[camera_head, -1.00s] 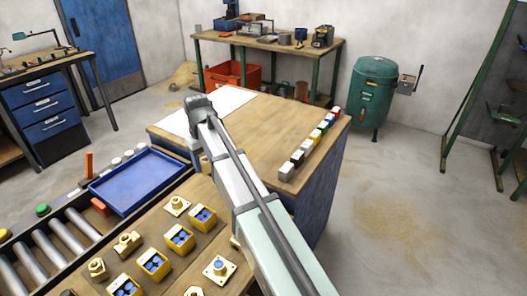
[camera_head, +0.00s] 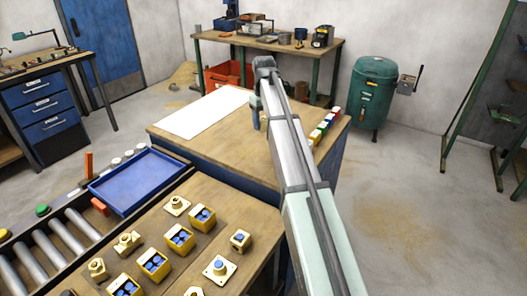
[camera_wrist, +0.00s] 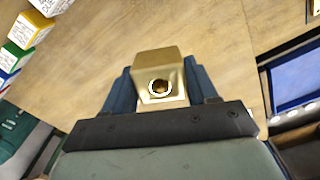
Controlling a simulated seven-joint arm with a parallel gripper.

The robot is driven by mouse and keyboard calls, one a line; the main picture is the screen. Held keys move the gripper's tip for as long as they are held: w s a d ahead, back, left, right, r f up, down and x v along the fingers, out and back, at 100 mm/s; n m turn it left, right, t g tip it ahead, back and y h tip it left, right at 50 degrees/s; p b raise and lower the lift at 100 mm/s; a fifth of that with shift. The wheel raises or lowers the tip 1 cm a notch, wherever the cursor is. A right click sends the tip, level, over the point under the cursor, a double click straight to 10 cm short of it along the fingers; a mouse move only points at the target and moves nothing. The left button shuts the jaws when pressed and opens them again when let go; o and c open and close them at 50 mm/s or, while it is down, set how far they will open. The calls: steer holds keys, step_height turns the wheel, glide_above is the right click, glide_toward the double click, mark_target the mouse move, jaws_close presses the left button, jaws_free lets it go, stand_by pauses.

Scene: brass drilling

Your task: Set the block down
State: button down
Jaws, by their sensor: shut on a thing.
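My gripper (camera_head: 256,122) is over the wooden bench top (camera_head: 200,140), with its dark blue fingers pointing down. In the wrist view my gripper (camera_wrist: 161,88) is shut on a brass block (camera_wrist: 160,62), with one finger on each side. The block has a round hole in the face turned to the camera. In the head view I cannot make out the block behind the fingers and arm. I cannot tell how far the block is above the bench top.
A white sheet (camera_head: 205,113) lies at left on the bench. A blue tray (camera_head: 128,208) and several yellow fixtures are nearer.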

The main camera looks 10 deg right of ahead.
steer(key=shift+w+r+n, duration=0.2)
steer(key=shift+w+n, duration=0.2)
steer(key=shift+n, duration=0.5)
steer(key=shift+s+f+n, duration=0.1)
steer(key=shift+s+n, duration=0.05)
steer(key=shift+n, duration=1.35)
steer(key=shift+f, duration=4.9)
steer(key=shift+f, duration=0.15)
steer(key=shift+c, duration=1.6)
jaws_free()
step_height(320, 180, up, 12)
steer(key=shift+r, duration=0.15)
